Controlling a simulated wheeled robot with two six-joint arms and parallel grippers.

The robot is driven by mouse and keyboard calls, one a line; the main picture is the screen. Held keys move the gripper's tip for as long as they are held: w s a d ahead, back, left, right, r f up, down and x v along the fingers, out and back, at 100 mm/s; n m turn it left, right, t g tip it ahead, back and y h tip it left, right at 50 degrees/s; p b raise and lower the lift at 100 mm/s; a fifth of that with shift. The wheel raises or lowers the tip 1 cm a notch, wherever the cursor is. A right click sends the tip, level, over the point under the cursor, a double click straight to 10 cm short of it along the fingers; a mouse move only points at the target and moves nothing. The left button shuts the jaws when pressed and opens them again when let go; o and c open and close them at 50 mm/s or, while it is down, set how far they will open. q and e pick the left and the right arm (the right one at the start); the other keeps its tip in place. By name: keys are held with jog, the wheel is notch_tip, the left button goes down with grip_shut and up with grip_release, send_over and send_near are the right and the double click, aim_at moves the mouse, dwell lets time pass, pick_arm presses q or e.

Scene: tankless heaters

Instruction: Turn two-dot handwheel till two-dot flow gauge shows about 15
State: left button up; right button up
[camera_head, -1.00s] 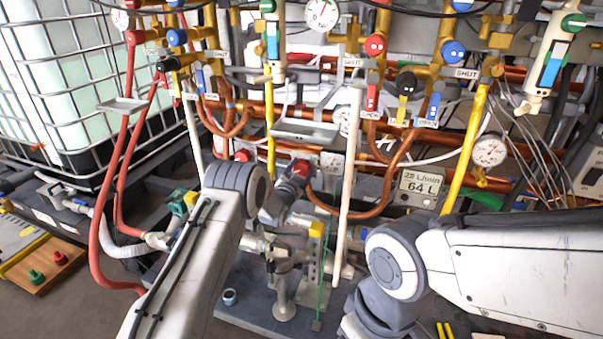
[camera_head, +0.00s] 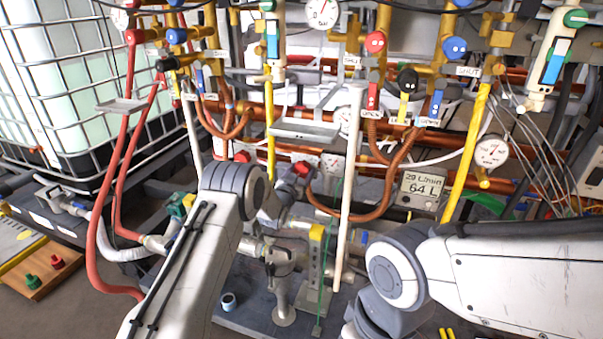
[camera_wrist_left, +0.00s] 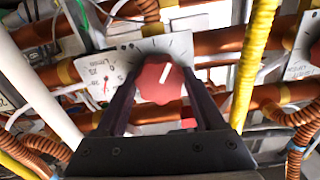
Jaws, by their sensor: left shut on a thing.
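My left gripper (camera_wrist_left: 160,92) is shut on a red handwheel (camera_wrist_left: 160,78), one finger on each side. A white line marks the wheel's face, and a plate with tick marks lies behind it. Beside it, a white flow gauge (camera_wrist_left: 104,80) appears upside down, with a red needle; its numbers are too small to read. In the head view the left gripper (camera_head: 296,178) is partly hidden by my forearm, and the gauge plate (camera_head: 331,162) shows just right of it. My right gripper is outside the view.
A white post (camera_head: 348,190) and a yellow pipe (camera_head: 269,130) stand on either side of the gripper. A grey shelf (camera_head: 303,132) juts out above it. A display (camera_head: 422,188) reads about 29 L/min and 64 L. Another red handwheel (camera_head: 242,157) is to the left.

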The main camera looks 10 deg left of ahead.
pick_arm(q)
jog(key=o, duration=1.4)
jog(key=shift+c, duration=0.2)
jog(key=shift+s, duration=0.1)
jog(key=p+v, duration=0.1)
jog(key=v, duration=0.9)
jog(key=shift+s, duration=0.15)
